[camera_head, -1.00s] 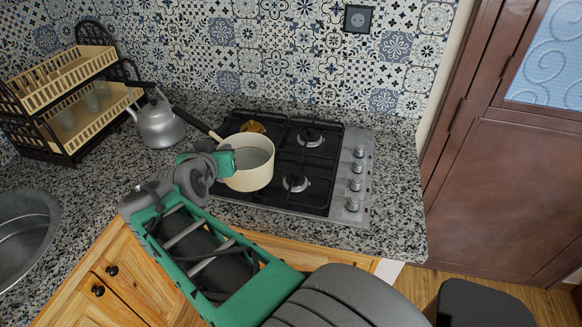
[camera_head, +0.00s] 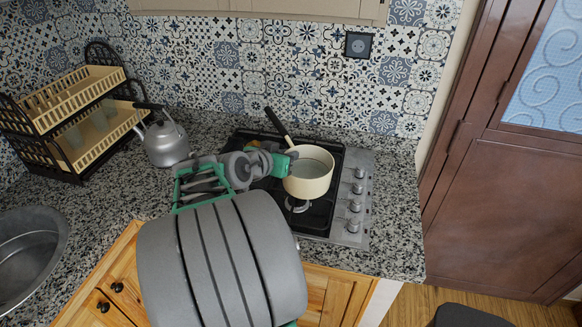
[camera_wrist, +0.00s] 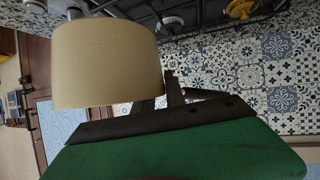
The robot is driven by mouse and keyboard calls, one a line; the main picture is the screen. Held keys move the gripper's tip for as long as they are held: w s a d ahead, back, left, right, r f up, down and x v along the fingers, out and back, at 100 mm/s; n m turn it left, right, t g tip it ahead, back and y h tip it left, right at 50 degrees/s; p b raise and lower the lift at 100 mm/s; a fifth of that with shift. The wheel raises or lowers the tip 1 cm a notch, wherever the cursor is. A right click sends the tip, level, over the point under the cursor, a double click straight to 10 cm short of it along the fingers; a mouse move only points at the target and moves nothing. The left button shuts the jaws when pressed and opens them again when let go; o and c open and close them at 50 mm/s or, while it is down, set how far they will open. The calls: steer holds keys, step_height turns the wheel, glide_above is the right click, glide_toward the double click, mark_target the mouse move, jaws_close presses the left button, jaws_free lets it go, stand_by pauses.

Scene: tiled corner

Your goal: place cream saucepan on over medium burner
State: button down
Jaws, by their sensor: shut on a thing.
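The cream saucepan (camera_head: 309,181) is upright over the right half of the gas hob (camera_head: 345,226), with its dark-tipped handle pointing back to the wall. My gripper (camera_head: 289,163) is at the pan's left side and shut on it; the exact grip is partly hidden. In the wrist view the pan's cream wall (camera_wrist: 105,68) fills the upper left, beside my gripper (camera_wrist: 168,98). The front right burner (camera_head: 297,205) shows partly just below the pan. The back right burner is hidden by the pan. I cannot tell how high the pan is above the grates.
A grey kettle (camera_head: 164,143) stands left of the hob, near a tiered dish rack (camera_head: 75,113). A yellow item (camera_wrist: 240,8) sits at another burner. Knobs (camera_head: 355,206) line the hob's right edge. A sink (camera_head: 28,250) is at left; speckled counter between is clear.

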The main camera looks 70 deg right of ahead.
steer(key=w+d+f+p, duration=0.1)
steer(key=d+f, duration=0.3)
steer(key=f, duration=0.4)
steer(key=shift+d+f+p, duration=0.2)
steer(key=shift+d+p, duration=0.05)
steer(key=shift+p, duration=0.35)
steer(key=shift+f, duration=0.15)
steer(key=c, duration=1.4)
jaws_free()
steer(key=shift+a, duration=0.1)
steer(key=shift+o, duration=0.2)
